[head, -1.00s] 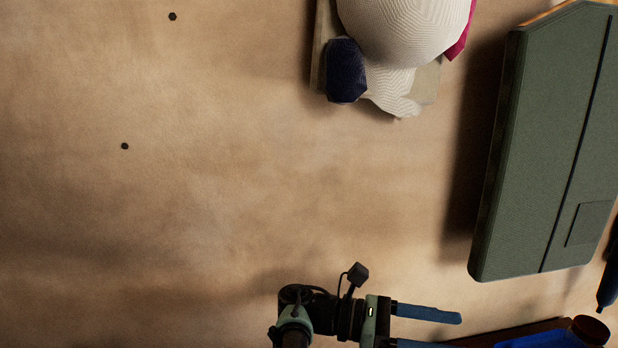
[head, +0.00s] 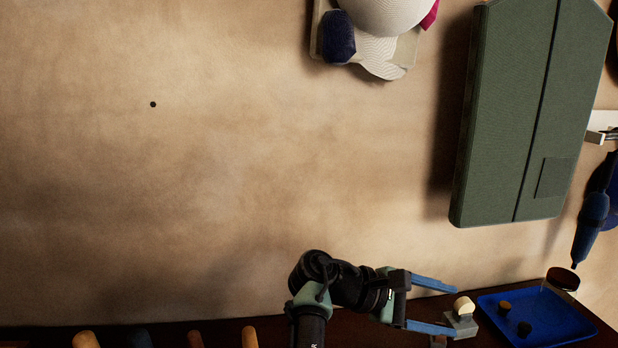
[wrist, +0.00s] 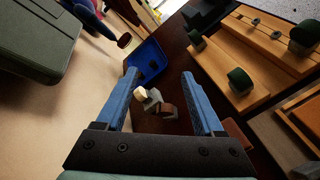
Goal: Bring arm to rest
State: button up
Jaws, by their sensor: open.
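My gripper (head: 438,307) is open, with two blue fingers spread apart and pointing right in the head view. In the wrist view my gripper (wrist: 160,100) has a clear gap between its fingers. A small grey block with a pale rounded top (head: 463,308) is near the fingertips in the head view. It shows between and beyond the fingers in the wrist view (wrist: 142,93), together with a small brown block (wrist: 168,110). I cannot tell how far they are from the fingers. Nothing is held.
A blue tray (head: 560,318) with small dark pieces lies on the dark surface at right. A green case (head: 515,120) and a white cap (head: 385,45) are on the wall. Wooden pegs (head: 86,340) stand at lower left. Wooden boards (wrist: 255,60) with green knobs lie right in the wrist view.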

jog(key=w+a+r+m+t+y+b, duration=0.2)
jog(key=w+a+m+t+y+b, duration=0.25)
jog(key=t, duration=0.45)
jog(key=s+a+r+m+t+y+b, duration=0.1)
jog(key=s+a+r+m+t+b, duration=0.15)
jog(key=a+r+t+b, duration=0.4)
jog(key=s+a+r+m+t+y+b, duration=0.25)
jog(key=s+a+r+t+y, duration=0.2)
jog(key=s+r, duration=0.4)
jog(key=s+a+r+m+t+y+b, duration=0.1)
jog(key=s+a+r+t+y+b, duration=0.35)
jog(key=s, duration=0.75)
notch_tip(320, 180, up, 32)
jog(key=a+t+p, duration=0.1)
jog(key=t+p, duration=0.1)
jog(key=p, duration=3.1)
jog(key=shift+s+a+h, duration=0.25)
jog(key=shift+s+h, duration=0.05)
jog(key=shift+h, duration=0.05)
jog(key=shift+n, duration=0.25)
